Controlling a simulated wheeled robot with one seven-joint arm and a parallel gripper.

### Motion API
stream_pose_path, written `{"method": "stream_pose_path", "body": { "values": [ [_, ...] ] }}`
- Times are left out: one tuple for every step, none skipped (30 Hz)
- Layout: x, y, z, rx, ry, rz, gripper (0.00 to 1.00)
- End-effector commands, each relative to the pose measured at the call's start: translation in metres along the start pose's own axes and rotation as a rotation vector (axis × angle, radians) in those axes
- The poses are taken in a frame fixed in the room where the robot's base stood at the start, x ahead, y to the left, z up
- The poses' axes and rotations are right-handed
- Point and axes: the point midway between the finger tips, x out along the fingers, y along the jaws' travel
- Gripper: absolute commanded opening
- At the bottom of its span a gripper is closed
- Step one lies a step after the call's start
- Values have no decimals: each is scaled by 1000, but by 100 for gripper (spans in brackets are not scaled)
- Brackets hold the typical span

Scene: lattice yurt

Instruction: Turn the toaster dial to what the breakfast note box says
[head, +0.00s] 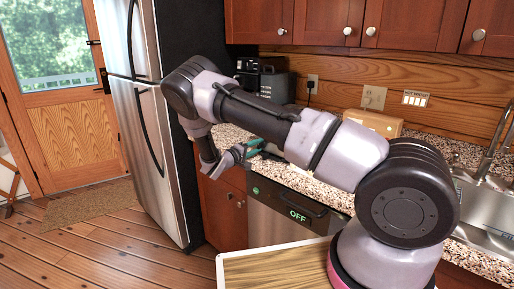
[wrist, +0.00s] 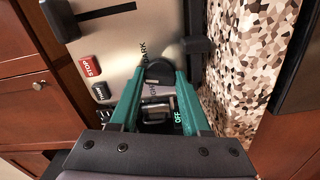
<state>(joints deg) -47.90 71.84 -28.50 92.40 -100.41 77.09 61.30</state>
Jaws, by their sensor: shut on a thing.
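The toaster's pale metal front fills the upper middle of the wrist view (wrist: 117,55). It carries a dark round dial (wrist: 158,71), with the word DARK beside it; other lettering near it is partly hidden by a finger. My gripper's teal fingers (wrist: 165,78) are closed around the dial. I cannot make out the dial's pointer. In the head view my gripper (head: 256,148) is at the counter's front edge, and my arm hides most of the toaster. A tan box (head: 372,122) at the back of the counter may be the breakfast note box; no writing on it is readable.
A red STOP button (wrist: 88,66) and another button (wrist: 101,91) are on the toaster's front. A dishwasher (head: 288,215) showing OFF is below the counter. A black appliance (head: 272,82) stands behind, the fridge (head: 140,110) to the left and a sink (head: 490,212) to the right.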

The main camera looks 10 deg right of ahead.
Motion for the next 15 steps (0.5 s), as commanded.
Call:
{"method": "stream_pose_path", "body": {
  "values": [
    [-1, -1, 1, 40, 0, -1, 0],
    [-1, -1, 1, 69, -1, -1, 0],
    [-1, -1, 1, 107, -1, -1, 0],
    [-1, -1, 1, 136, -1, -1, 0],
    [-1, -1, 1, 164, -1, -1, 0],
    [-1, -1, 1, 202, 0, -1, 0],
    [-1, -1, 1, 230, 0, -1, 0],
    [-1, -1, 1, 258, 0, -1, 0],
    [-1, -1, 1, 295, -1, -2, 0],
    [-1, -1, 1, 323, -1, -2, 0],
    [-1, -1, 1, 349, -1, -2, 0],
    [-1, -1, 1, 384, -1, -2, 0],
    [-1, -1, 1, 409, -1, -2, 0],
    [-1, -1, 1, 433, -1, -2, 0],
    [-1, -1, 1, 465, -1, -2, 0]
  ]
}}
